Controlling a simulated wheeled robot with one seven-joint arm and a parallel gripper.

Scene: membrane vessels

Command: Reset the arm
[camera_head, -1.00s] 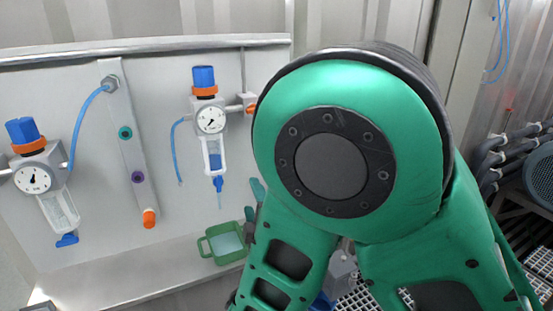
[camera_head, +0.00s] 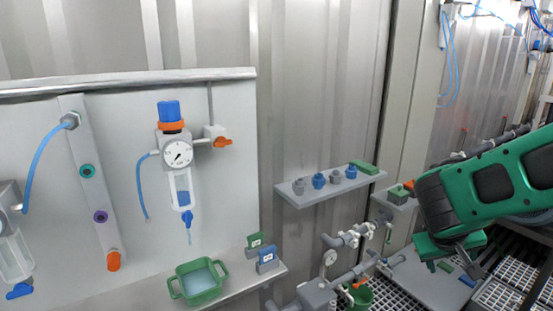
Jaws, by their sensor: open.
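My green arm reaches in from the right edge of the head view. It ends in a dark, rounded joint, with my gripper (camera_head: 468,262) below it. The gripper is open, points downward and looks empty, though its fingers are small and partly hidden.
The panel carries a gauge with a blue-capped filter (camera_head: 178,153). A green tub (camera_head: 198,281) stands on its ledge. A wall shelf (camera_head: 330,188) holds several small fittings. Grey pipes with valves (camera_head: 345,240) run below it, near a green bucket (camera_head: 360,297).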

